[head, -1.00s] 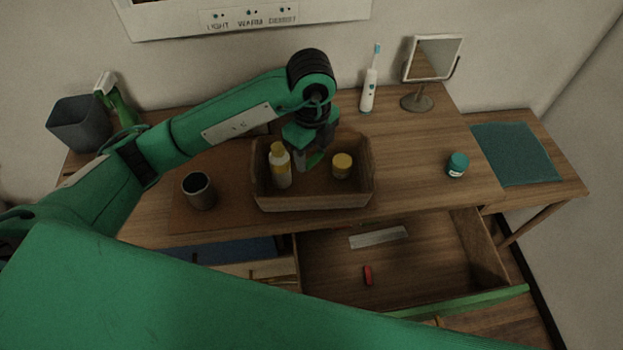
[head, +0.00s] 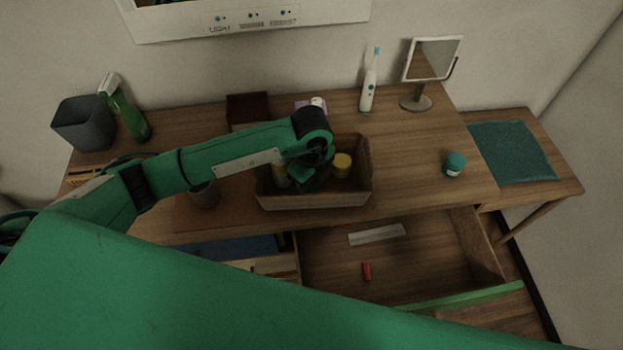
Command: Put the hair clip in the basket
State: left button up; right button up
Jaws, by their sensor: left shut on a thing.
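The basket (head: 315,202) is a brown open box on the desk, holding a yellow-lidded jar (head: 342,164) and a yellow bottle (head: 280,177) mostly hidden by my arm. My left gripper (head: 312,184) reaches down into the basket between the bottle and the jar. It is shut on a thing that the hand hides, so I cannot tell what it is. I cannot make out a hair clip for certain. A small red item (head: 367,271) lies in the open drawer. My right gripper is not in view.
The open drawer (head: 430,255) also holds a pale flat strip (head: 376,234). A dark cup (head: 204,194) stands left of the basket, partly behind my arm. A teal jar (head: 455,165), toothbrush (head: 368,82) and mirror (head: 431,62) stand right. Bare desk lies between basket and teal jar.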

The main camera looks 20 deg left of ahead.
aim_at(312, 185)
pick_arm(q)
jog(key=shift+f, duration=0.15)
jog(key=o, duration=0.9)
jog(key=shift+r, duration=0.4)
notch_tip(312, 185, up, 12)
jog(key=b, duration=0.3)
jog(key=shift+f, duration=0.2)
